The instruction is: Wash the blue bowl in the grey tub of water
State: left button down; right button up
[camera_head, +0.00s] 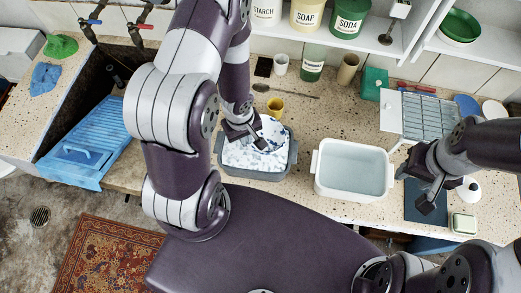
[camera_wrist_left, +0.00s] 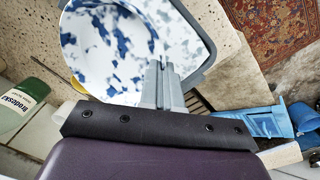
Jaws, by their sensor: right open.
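The blue bowl (camera_head: 272,130), white with blue blotches, is tilted over the far part of the grey tub (camera_head: 222,160). The tub holds water covered by pale, bluish-white suds. My left gripper (camera_head: 257,139) is shut on the bowl's rim. In the left wrist view the bowl (camera_wrist_left: 98,45) shows its inside, with the fingers (camera_wrist_left: 160,82) at its edge; the tub's grey rim (camera_wrist_left: 205,55) curves beside it. Whether the bowl's lower edge touches the water is hard to tell. My right gripper (camera_head: 416,190) is open and empty above a dark mat (camera_head: 412,211) at the right.
A white tub (camera_head: 355,170) of clear water stands right of the grey tub. A dish rack (camera_head: 420,115) is at the right back. A blue drainboard (camera_head: 90,145) lies at the left. Jars line the shelf above.

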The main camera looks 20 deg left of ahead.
pick_arm(q)
notch_tip(320, 180, up, 4)
jog(key=p, duration=0.4)
jog(key=shift+r+p, duration=0.15)
jog(key=shift+p, duration=0.2)
